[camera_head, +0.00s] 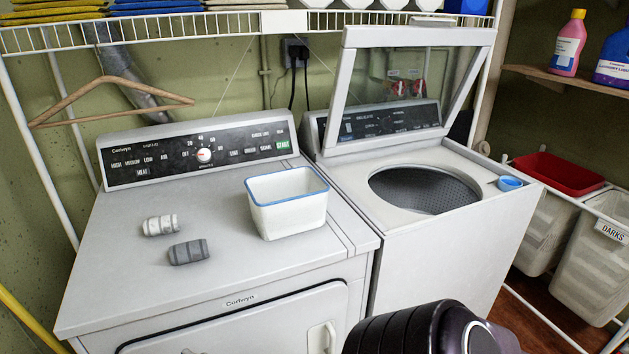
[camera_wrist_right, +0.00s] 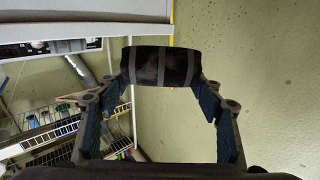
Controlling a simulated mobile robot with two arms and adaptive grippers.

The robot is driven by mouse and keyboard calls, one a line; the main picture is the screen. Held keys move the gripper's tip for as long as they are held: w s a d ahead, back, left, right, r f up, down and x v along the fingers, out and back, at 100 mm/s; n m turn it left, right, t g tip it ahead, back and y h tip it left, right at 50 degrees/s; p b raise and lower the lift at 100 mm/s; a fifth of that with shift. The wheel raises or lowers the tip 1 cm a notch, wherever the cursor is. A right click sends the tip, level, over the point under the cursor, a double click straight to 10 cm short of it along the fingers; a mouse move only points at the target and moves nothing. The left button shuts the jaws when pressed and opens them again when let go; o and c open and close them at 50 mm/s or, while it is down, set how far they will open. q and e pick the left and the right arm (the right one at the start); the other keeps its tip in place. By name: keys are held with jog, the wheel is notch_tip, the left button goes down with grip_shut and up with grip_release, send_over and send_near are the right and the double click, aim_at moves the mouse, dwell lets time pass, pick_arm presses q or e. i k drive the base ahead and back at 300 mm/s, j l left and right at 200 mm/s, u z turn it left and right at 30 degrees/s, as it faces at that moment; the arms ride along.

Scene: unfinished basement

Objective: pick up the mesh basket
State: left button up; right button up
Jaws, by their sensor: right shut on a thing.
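A white basket with a blue rim (camera_head: 287,205) stands upright on the dryer top (camera_head: 110,265). I cannot tell whether its walls are mesh; it looks empty. In the wrist view my right gripper (camera_wrist_right: 160,72) is shut on a dark roll with grey bands (camera_wrist_right: 150,68), which looks like a rolled sock. One finger presses each end of it. In the head view only my dark right arm shows at the bottom edge; its fingers are out of frame. My left gripper is not in view.
A white roll (camera_head: 160,225) and a grey roll (camera_head: 189,252) lie left of the basket. The washer (camera_head: 440,235) stands open with its lid (camera_head: 411,85) raised; a blue cup (camera_head: 510,183) is on its edge. A hanger (camera_head: 105,98) hangs behind. Hampers (camera_head: 590,262) and a red tray (camera_head: 560,175) stand right.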

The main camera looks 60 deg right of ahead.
aim_at(286, 202)
jog(key=l+z, duration=0.1)
jog(key=z, duration=1.55)
jog(key=i+j, duration=0.05)
jog(key=j, duration=0.05)
